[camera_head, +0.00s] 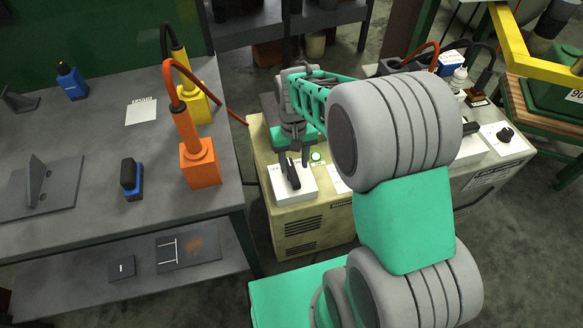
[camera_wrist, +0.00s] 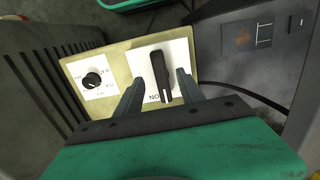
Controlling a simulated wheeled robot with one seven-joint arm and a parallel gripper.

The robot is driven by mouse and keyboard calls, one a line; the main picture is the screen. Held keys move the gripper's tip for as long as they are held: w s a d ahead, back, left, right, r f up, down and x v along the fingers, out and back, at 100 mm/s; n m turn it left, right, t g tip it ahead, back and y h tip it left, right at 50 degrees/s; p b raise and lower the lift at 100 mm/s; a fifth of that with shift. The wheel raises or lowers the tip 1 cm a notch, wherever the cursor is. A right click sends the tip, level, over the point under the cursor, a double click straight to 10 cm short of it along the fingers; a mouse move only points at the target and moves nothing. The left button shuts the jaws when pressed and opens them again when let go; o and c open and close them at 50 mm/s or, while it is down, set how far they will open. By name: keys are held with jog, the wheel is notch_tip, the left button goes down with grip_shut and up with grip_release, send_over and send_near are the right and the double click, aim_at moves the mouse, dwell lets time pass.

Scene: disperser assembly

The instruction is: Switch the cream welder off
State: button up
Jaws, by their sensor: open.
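The cream welder (camera_head: 285,226) stands at the right end of the grey bench, and its cream panel also shows in the wrist view (camera_wrist: 123,58). A black rotary switch handle (camera_wrist: 160,74) sits on its white plate (camera_wrist: 143,55), with an upside-down "ON" label at the handle's near end. The handle also shows in the head view (camera_head: 291,175). My gripper (camera_wrist: 159,82) is open, with one finger on each side of the handle. Whether either finger touches it is unclear. A green light (camera_head: 316,157) shows beside the switch plate in the head view.
A small black dial (camera_wrist: 92,80) sits left of the switch in the wrist view. The grey bench (camera_head: 90,210) on the left holds an orange tool (camera_head: 200,165) and a yellow tool (camera_head: 195,103). Another machine with a black knob (camera_head: 505,134) stands to the right.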

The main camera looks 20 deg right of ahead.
aim_at(292, 171)
jog(key=shift+w+r+t, duration=0.3)
jog(key=shift+w+r, duration=0.45)
jog(key=shift+w, duration=0.2)
notch_tip(292, 171, down, 8)
jog(key=shift+r+b, duration=0.25)
jog(key=shift+b, duration=0.25)
grip_shut()
